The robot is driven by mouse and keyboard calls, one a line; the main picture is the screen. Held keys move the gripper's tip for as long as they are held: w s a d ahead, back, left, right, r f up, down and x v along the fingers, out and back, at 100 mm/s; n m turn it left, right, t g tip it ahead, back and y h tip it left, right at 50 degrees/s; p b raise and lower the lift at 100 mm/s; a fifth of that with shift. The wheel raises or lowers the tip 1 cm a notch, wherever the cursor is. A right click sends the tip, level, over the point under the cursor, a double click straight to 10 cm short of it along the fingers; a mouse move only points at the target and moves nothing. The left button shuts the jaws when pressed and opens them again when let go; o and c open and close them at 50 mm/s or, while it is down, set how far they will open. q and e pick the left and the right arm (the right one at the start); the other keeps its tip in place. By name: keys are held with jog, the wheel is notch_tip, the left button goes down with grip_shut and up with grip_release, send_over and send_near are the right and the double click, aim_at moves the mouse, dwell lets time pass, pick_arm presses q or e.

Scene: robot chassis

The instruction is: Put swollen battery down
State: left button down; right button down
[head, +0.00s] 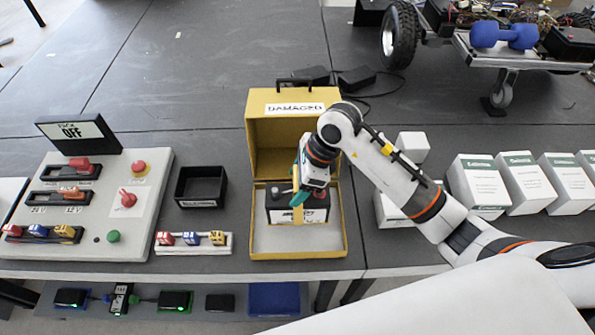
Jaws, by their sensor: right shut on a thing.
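The swollen battery (285,213) is a black block with a light label on its front. It is inside the open yellow box marked DAMAGED (256,244), whose lid stands up at the back. My right gripper (302,192) reaches into the box from above and is shut on the battery near its top right. The gripper hides part of the battery's top. I cannot tell whether the battery touches the box floor. My left gripper is not in view.
A control panel (142,215) with switches stands at the left. A small black tray (201,186) and a fuse strip (194,243) lie beside the yellow box. Several white cartons (478,186) stand at the right. A wheeled chassis (460,42) is at the back right.

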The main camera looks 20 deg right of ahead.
jog(key=shift+w+f, duration=0.25)
notch_tip(320, 180, down, 2)
jog(key=shift+s+f+p, duration=0.1)
jog(key=shift+f+p, duration=0.15)
jog(key=shift+p, duration=0.15)
jog(key=shift+f, duration=0.35)
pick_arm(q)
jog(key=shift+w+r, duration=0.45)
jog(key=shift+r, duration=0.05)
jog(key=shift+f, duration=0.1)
pick_arm(e)
jog(key=shift+f, duration=0.15)
jog(key=c, duration=0.6)
grip_release()
jog(key=shift+f, duration=0.2)
jog(key=o, duration=0.4)
jog(key=shift+s, duration=0.15)
jog(key=shift+r, duration=0.1)
